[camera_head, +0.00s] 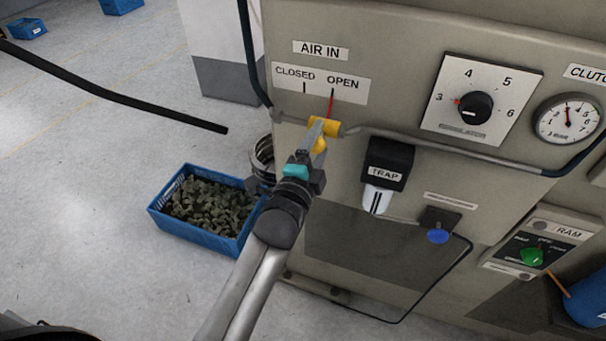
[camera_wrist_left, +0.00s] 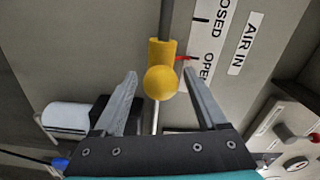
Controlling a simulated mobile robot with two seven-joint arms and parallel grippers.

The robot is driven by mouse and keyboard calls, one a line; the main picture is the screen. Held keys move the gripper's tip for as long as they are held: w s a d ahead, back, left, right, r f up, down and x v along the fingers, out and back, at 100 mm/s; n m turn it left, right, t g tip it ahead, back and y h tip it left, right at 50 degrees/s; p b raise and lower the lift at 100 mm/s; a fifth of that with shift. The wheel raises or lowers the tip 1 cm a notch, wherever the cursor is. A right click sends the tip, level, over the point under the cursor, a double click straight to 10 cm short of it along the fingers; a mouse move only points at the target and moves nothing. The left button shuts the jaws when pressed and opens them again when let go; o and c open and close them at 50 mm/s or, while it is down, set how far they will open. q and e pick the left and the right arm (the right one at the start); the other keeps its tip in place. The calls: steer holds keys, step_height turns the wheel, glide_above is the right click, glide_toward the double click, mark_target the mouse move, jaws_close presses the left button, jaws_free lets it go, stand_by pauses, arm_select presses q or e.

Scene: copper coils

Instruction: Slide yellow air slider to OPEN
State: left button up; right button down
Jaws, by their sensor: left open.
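The yellow air slider (camera_head: 330,126) sits on a thin grey pipe on the machine's front panel, below the label CLOSED / OPEN (camera_head: 343,84). Its red pointer (camera_head: 331,103) stands under the word OPEN. A black mark shows under CLOSED. In the left wrist view the slider's round yellow knob (camera_wrist_left: 161,82) faces me, with the red pointer (camera_wrist_left: 184,58) beside OPEN. My left gripper (camera_head: 319,139) is open at the slider, partly covering it. In the wrist view its fingers (camera_wrist_left: 160,76) stand on either side of the knob, with gaps visible. My right gripper is not in view.
A black and white trap (camera_head: 387,172) hangs under the pipe to the right. A dial (camera_head: 475,107), a gauge (camera_head: 567,119) and a green RAM knob (camera_head: 532,256) are farther right. A blue crate (camera_head: 190,240) of dark pieces stands on the floor at left.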

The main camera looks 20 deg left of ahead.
arm_select(q)
steer(key=s, duration=1)
steer(key=shift+a+b, duration=0.15)
steer(key=shift+b, duration=0.3)
steer(key=shift+f, duration=0.1)
steer(key=s+f+n+g+b, duration=0.2)
steer(key=s+f+g+b, duration=0.1)
steer(key=f, duration=1.1)
steer(key=s+d+f+n+g+b, duration=0.1)
steer(key=s+f+n+g+b, duration=0.15)
steer(key=f, duration=1.05)
steer(key=s+f+n+g+b, duration=0.2)
steer(key=s+f+g+b, duration=0.15)
steer(key=f, duration=1.05)
steer(key=s+a+f+n+g+b, duration=0.3)
steer(key=s+f+g, duration=0.1)
steer(key=s+f, duration=0.8)
steer(key=s+a+f+n+g+b, duration=0.3)
steer(key=s+f+n+g+b, duration=0.1)
steer(key=s+f, duration=0.8)
steer(key=s, duration=0.3)
steer(key=shift+s+a+y, duration=0.15)
steer(key=shift+a+y, duration=0.15)
steer(key=shift+a, duration=0.1)
